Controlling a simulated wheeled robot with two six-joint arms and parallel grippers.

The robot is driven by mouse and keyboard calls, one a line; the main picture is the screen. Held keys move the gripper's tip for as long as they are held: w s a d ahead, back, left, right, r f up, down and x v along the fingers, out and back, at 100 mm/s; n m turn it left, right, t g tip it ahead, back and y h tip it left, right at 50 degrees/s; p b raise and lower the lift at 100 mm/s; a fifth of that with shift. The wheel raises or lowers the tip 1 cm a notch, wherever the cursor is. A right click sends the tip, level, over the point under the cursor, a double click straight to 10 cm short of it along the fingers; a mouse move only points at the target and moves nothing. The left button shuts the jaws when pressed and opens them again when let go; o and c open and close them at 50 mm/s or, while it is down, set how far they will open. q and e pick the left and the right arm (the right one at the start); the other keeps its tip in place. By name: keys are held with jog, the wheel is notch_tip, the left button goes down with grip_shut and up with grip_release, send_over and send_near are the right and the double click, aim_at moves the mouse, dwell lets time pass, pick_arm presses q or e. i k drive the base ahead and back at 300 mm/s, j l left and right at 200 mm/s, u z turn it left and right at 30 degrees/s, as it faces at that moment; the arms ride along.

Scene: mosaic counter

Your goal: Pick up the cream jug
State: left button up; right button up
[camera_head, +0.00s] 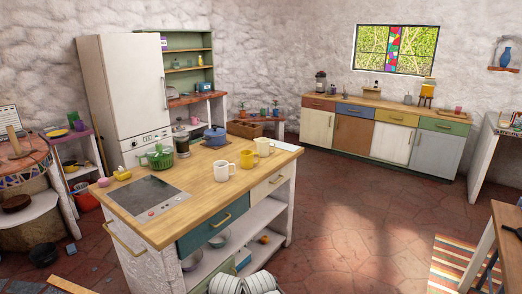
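The cream jug (263,148) appears to be the pale cream vessel near the far right end of the wooden-topped kitchen island (200,205). It stands upright on the top, with nothing on or around it that I can make out. A yellow mug (247,159) stands just in front of it to the left. A white mug (222,171) stands further left and nearer. Neither of my grippers is in view.
A blue pot (215,137), a dark jar (182,147) and a green pot (158,157) stand along the island's back side. A dark hob (148,194) fills its left part. Open floor lies to the right of the island. A table (505,225) is at the right edge.

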aim_at(266, 147)
jog(key=i+l+z, duration=0.2)
jog(key=i+z, duration=0.65)
jog(key=i+j+z, duration=0.1)
jog(key=i+z, duration=0.3)
jog(key=i+l+u, duration=0.4)
jog(key=i, duration=0.4)
jog(key=i+l+u, duration=0.4)
jog(key=i, duration=0.35)
jog(key=i+l+u, duration=0.4)
jog(key=i+l, duration=0.25)
jog(key=l, duration=0.15)
